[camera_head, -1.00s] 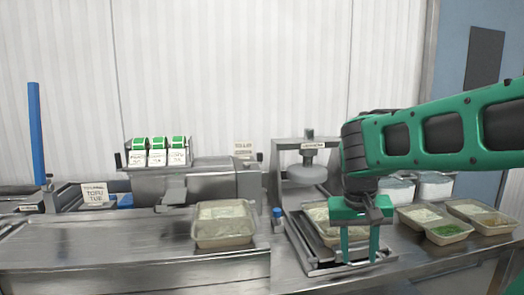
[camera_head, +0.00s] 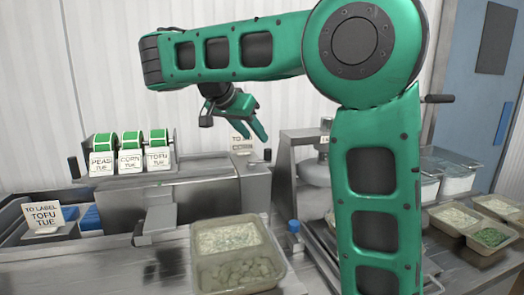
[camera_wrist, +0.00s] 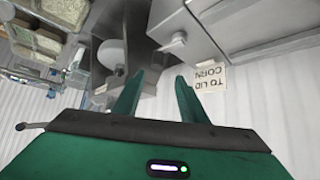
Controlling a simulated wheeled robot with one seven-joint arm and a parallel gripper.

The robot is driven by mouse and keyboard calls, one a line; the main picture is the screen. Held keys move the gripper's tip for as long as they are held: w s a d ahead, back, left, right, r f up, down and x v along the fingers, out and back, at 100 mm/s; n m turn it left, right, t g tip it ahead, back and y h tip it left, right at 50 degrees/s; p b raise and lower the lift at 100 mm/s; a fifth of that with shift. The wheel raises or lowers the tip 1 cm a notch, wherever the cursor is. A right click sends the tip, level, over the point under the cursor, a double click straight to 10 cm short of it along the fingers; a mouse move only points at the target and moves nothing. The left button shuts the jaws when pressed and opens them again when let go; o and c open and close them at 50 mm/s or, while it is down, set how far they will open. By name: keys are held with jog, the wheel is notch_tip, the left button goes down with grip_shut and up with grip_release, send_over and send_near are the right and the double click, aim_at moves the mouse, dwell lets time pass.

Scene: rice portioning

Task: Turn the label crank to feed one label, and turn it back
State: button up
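The label machine (camera_head: 205,190) is a grey metal box at left centre in the head view. Three green-and-white label rolls (camera_head: 130,143) stand on it, with tags reading peas, corn and tofu. A dark-knobbed handle (camera_head: 74,168) stands at the left end of the roll rack, and a small dark knob (camera_head: 267,155) at the machine's right end; I cannot tell for sure which is the label crank. My gripper (camera_head: 258,128) hangs tilted above the machine's right part, apart from it. In the wrist view my gripper's fingers (camera_wrist: 158,80) are spread with nothing between them.
A tray of rice and filling (camera_head: 238,240) sits in front of the machine. A "to lid" sign (camera_wrist: 210,78) stands close by the gripper. A press (camera_head: 303,165) is right of it, partly behind my arm. More food trays (camera_head: 490,235) lie at far right.

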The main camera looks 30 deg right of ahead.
aim_at(268, 150)
jog(key=x, duration=1)
jog(key=shift+s+d, duration=0.15)
jog(key=shift+d, duration=0.15)
grip_shut()
